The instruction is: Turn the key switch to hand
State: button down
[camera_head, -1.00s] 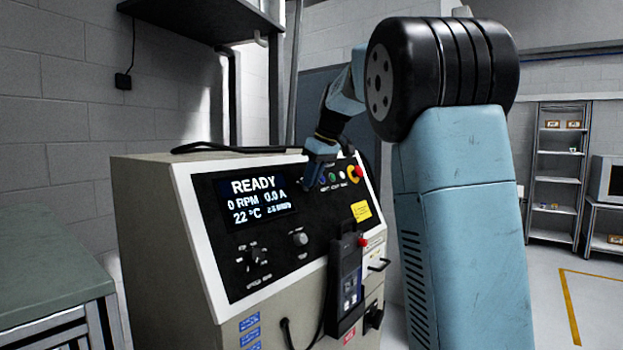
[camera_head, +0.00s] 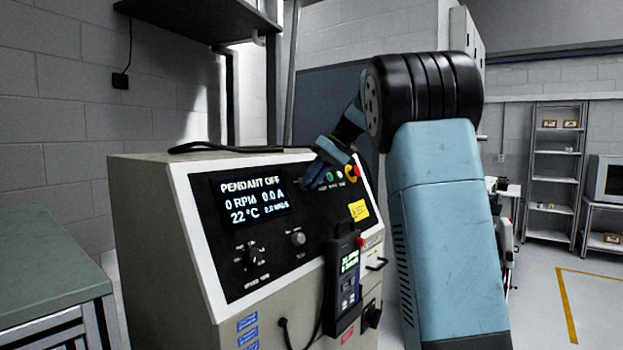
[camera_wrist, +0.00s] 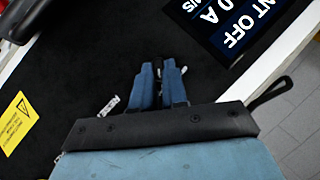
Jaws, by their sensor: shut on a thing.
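My gripper (camera_head: 314,178) reaches over the top of the machine's slanted black control panel (camera_head: 275,262), right of the display. Its blue fingers are close together at the panel in the wrist view (camera_wrist: 159,72). They are shut on the key of the key switch, which they hide; its angle cannot be read. A small white label shows beside the fingers in the wrist view. The display (camera_head: 253,202) reads "PENDANT OFF", 0 RPM, 0.0 A, 22 °C; part of it also shows in the wrist view (camera_wrist: 240,22).
Buttons and a red emergency stop with a yellow collar (camera_head: 352,171) sit just right of my gripper. A hand pendant (camera_head: 343,285) with a lit screen hangs on the panel's lower right. A selector knob (camera_head: 254,255) and a grey knob (camera_head: 298,238) are lower left.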

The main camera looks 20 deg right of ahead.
jog(key=shift+f+m+y, duration=0.3)
jog(key=shift+m+y, duration=0.2)
jog(key=shift+d, duration=0.1)
jog(key=c, duration=1.2)
grip_release()
jog(key=shift+w+r, duration=0.1)
jog(key=shift+o, duration=0.2)
jog(key=v, duration=1.3)
jog(key=shift+w+d+r, duration=0.2)
jog(key=shift+d, duration=0.1)
